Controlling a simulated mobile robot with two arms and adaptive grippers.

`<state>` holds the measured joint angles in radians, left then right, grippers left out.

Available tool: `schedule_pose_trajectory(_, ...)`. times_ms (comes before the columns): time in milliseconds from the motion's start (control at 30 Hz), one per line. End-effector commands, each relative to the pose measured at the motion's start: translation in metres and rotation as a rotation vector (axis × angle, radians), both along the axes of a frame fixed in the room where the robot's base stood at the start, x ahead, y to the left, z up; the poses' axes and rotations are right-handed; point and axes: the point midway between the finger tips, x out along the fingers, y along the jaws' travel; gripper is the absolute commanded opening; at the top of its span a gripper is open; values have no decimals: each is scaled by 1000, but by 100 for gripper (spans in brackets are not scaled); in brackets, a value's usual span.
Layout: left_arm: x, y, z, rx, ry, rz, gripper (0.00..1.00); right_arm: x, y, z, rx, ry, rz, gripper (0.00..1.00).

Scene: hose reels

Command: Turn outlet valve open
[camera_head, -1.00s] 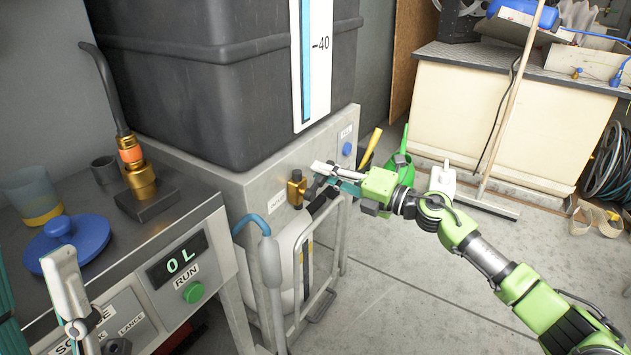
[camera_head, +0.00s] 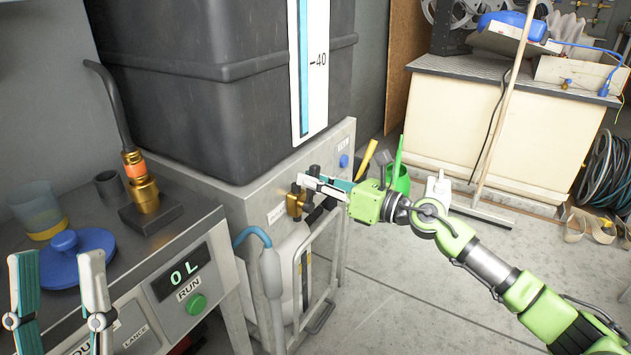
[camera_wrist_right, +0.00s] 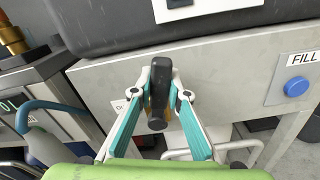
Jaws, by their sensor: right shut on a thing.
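The outlet valve, a brass body (camera_head: 296,202) with a black handle, sits on the front of the grey stand under the dark tank. My right gripper (camera_head: 312,182) reaches it from the right, its fingers at the handle. In the right wrist view the black handle (camera_wrist_right: 158,98) stands between the two fingertips of that gripper (camera_wrist_right: 163,92), which are shut on it. The fingers hide part of the brass body. My left gripper (camera_head: 60,270) is open and empty at the lower left, in front of the bench with the blue lid.
The bench (camera_head: 170,235) holds a brass fitting with a black hose (camera_head: 141,185), a blue lid (camera_head: 72,258) and a clear cup. A blue FILL button (camera_wrist_right: 297,86) is right of the valve. A metal frame (camera_head: 322,285) stands below it.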

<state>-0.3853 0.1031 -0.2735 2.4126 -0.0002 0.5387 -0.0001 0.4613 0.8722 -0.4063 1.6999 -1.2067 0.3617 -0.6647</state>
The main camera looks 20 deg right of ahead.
Motion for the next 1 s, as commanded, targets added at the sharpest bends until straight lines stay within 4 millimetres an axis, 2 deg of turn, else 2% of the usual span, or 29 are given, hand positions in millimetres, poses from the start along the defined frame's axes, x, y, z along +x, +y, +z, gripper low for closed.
schedule_pose_trajectory(400,-3,0,1,-5,-13,-1,40,-9,12,1,-189,-144,2,0)
schedule_pose_trajectory(1000,-3,0,2,-5,-16,-1,40,-11,14,0,-231,-175,2,0)
